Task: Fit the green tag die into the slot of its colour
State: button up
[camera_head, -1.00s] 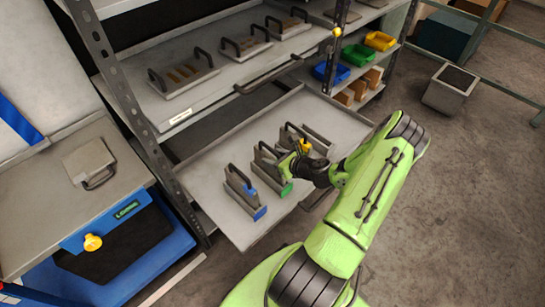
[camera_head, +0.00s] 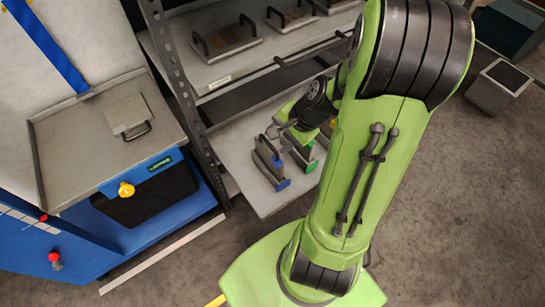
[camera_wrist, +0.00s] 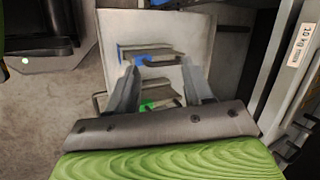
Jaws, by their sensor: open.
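The green tag die (camera_head: 299,157) stands on the pulled-out grey shelf (camera_head: 262,197), partly hidden by my arm. In the wrist view its green tag (camera_wrist: 147,106) and grey body (camera_wrist: 168,95) show between my fingers. The blue tag die (camera_head: 268,165) stands to its left, and it shows farther up in the wrist view (camera_wrist: 165,50). My gripper (camera_wrist: 158,68) is open and empty, with its fingers apart above the dies. In the head view my gripper (camera_head: 284,130) is over the shelf, partly covered. I cannot make out a green slot.
A press-like bench (camera_head: 75,150) with a blue front stands at the left, with a grey handled plate (camera_head: 128,115) on it. An upper shelf (camera_head: 215,75) holds more handled dies. A grey bin (camera_head: 497,88) is on the floor at the right. The floor in front is clear.

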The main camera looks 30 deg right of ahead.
jog(key=s+a+r+n+t+h, duration=0.1)
jog(key=s+a+r+n+h, duration=0.2)
jog(key=s+a+r+n, duration=0.8)
notch_tip(320, 180, up, 4)
jog(key=s+n, duration=0.1)
jog(key=n, duration=0.3)
jog(key=shift+s, duration=0.3)
